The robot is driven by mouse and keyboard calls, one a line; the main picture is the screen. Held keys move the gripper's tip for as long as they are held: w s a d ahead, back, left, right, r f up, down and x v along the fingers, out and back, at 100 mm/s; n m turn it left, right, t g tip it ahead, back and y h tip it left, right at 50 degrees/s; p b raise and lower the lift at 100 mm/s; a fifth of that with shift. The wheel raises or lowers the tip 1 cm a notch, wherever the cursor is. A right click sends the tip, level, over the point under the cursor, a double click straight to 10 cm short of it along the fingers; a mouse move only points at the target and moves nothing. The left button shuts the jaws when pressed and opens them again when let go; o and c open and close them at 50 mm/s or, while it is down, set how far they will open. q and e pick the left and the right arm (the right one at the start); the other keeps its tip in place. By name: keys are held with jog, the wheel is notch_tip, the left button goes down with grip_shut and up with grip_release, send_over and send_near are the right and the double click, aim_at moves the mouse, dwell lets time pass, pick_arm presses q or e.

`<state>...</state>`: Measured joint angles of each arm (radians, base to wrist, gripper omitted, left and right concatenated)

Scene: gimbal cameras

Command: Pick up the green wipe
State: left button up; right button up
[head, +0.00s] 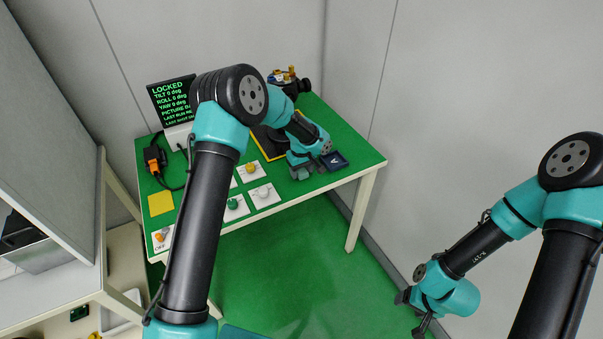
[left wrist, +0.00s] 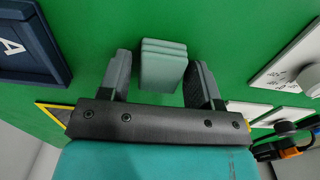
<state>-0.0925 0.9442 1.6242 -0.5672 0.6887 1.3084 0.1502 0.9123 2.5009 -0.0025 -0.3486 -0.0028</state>
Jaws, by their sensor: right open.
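The green wipe (left wrist: 162,65), a pale grey-green folded stack, lies on the green table top in the left wrist view. My left gripper (left wrist: 161,82) is open with one finger on each side of the wipe, and a gap shows on both sides. In the head view my left gripper (head: 307,172) is low over the table's right part; the wipe cannot be made out clearly there. My right gripper (head: 415,312) is open and empty, away from the table at the lower right.
A dark blue tray marked A (head: 333,161) sits close to the left gripper. White cards with knobs (head: 264,195), a yellow square (head: 160,203), an orange-black tool (head: 154,158) and a screen reading LOCKED (head: 172,98) are on the table. Walls stand behind.

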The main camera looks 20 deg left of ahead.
aim_at(301, 170)
pick_arm(q)
jog(key=c, duration=0.7)
jog(key=shift+r, duration=0.5)
notch_tip(301, 170, up, 3)
jog(key=shift+f, duration=0.1)
jog(key=s+d+r, duration=0.1)
jog(key=s+d, duration=0.3)
jog(key=s, duration=1.1)
jog(key=shift+s+d, duration=0.2)
jog(key=shift+s, duration=0.05)
jog(key=shift+w, duration=0.15)
